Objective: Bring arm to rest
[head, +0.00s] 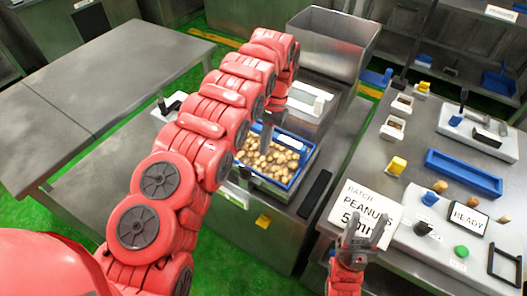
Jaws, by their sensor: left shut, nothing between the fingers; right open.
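My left arm reaches from the lower left across the middle of the head view. Its gripper (266,146) points down, shut and empty, over a blue-rimmed tray (298,178) of peanuts (268,160). I cannot tell whether the fingertips touch the peanuts. My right gripper (368,230) is open and empty at the lower right, in front of a white sign (368,205) reading "BATCH PEANUTS 5mm". The arm hides part of the machine behind it.
A metal hopper (330,45) stands behind the tray. A bare grey table (110,90) is at the left. Green floor shows between the benches.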

